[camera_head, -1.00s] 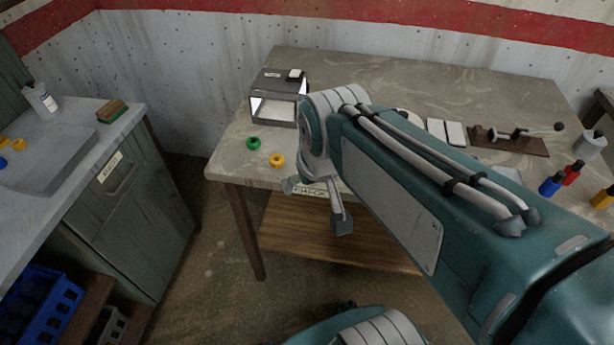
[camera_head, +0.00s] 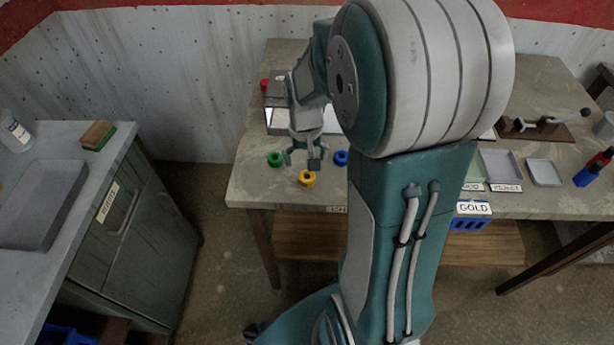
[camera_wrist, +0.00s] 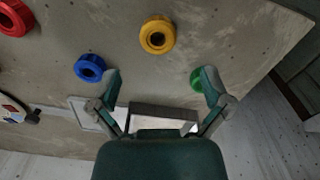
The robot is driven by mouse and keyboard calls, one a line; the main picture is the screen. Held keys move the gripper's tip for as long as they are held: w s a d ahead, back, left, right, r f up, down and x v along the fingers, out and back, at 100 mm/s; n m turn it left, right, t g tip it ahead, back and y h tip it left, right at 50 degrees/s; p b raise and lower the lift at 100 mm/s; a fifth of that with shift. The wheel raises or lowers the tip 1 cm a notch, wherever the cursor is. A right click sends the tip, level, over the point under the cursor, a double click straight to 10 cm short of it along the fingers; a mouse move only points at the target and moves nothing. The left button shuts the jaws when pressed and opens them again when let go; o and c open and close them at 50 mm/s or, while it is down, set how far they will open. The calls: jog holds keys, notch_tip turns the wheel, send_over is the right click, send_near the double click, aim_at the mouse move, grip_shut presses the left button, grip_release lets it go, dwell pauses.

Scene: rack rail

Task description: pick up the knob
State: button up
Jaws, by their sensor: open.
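Ring-shaped knobs with dark centre holes lie on the worn table (camera_head: 245,185): a green one (camera_head: 275,159), a yellow one (camera_head: 307,179) near the front edge and a blue one (camera_head: 341,158). My gripper (camera_head: 301,162) is open and empty, pointing down over the table among them. In the wrist view the yellow knob (camera_wrist: 146,37) lies beyond the gap between the fingertips (camera_wrist: 160,83). The blue knob (camera_wrist: 81,70) is beside the left finger. The green knob (camera_wrist: 195,79) is partly hidden behind the right finger. A red knob (camera_wrist: 16,17) sits in the corner.
A grey box with a bright front (camera_head: 280,120) stands behind the knobs, partly covered by my arm. Trays (camera_head: 500,165), a GOLD label (camera_head: 474,208) and a lever fixture (camera_head: 540,128) are at the right. A side cabinet (camera_head: 140,215) stands left, across a floor gap.

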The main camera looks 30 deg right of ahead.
aim_at(307, 176)
jog(key=f, duration=0.6)
jog(key=shift+s+f, duration=0.1)
jog(key=shift+s, duration=0.15)
jog(key=c, duration=1.3)
